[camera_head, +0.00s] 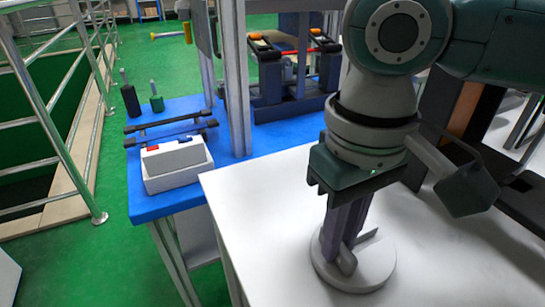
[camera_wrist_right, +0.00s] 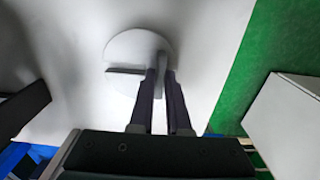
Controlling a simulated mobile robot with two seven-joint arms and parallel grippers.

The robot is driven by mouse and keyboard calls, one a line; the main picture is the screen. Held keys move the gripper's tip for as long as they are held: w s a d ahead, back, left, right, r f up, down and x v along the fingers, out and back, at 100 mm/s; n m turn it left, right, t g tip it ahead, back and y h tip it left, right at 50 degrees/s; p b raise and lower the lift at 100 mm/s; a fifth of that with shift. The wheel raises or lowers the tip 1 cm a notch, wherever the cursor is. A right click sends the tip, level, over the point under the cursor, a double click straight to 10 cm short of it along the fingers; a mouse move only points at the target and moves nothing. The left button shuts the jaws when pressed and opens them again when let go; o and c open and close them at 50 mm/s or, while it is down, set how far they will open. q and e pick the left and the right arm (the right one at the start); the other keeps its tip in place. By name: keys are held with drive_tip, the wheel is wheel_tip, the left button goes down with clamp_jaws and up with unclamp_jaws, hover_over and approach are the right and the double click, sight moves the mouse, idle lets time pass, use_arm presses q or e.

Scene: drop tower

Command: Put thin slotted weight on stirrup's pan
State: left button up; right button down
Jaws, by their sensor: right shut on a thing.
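A pale grey round disc (camera_head: 375,270), which looks like the thin slotted weight, is at the white table's surface. It has a slot and a raised grey grip piece (camera_head: 346,262). My right gripper (camera_head: 346,248) points down over the disc, its dark fingers shut on the raised piece. In the right wrist view the disc (camera_wrist_right: 128,48) lies beyond the fingertips (camera_wrist_right: 160,75), with the raised piece between them. I cannot tell whether the disc touches the table. The stirrup's pan cannot be made out. My left gripper is out of view.
The white table (camera_head: 260,220) is clear left of the disc. A blue table (camera_head: 150,205) beyond holds a white box (camera_head: 175,163) with red and blue parts, dark rails (camera_head: 170,127) and dark cylinders (camera_head: 131,100). A grey post (camera_head: 236,80) and black frame (camera_head: 268,90) stand behind.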

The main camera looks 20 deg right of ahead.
drive_tip(key=c, duration=0.9)
unclamp_jaws()
